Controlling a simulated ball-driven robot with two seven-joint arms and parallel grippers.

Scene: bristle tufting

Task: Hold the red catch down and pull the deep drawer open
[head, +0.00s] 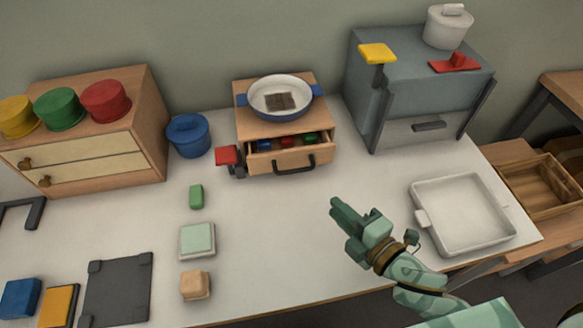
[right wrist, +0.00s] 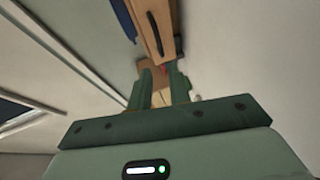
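A red block (head: 227,155), which looks like the red catch, sits on a dark bracket at the left front of the small wooden drawer unit (head: 245,122). The unit's drawer (head: 282,160) stands partly open, with blue, red and green items inside and a dark handle (head: 296,166) on its front. My right gripper (head: 340,211) is over the table, in front of the drawer and apart from it. In the right wrist view its fingers (right wrist: 161,88) are apart and seem empty. The drawer front (right wrist: 150,28) shows beyond them. My left gripper is out of view.
A pan (head: 281,112) stands on the unit. A grey cabinet (head: 413,80) with a yellow block (head: 377,53) and a red-knobbed plate (head: 455,66) stands right of it. A blue pot (head: 188,136) is left. A white tray (head: 463,247) lies right of my gripper.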

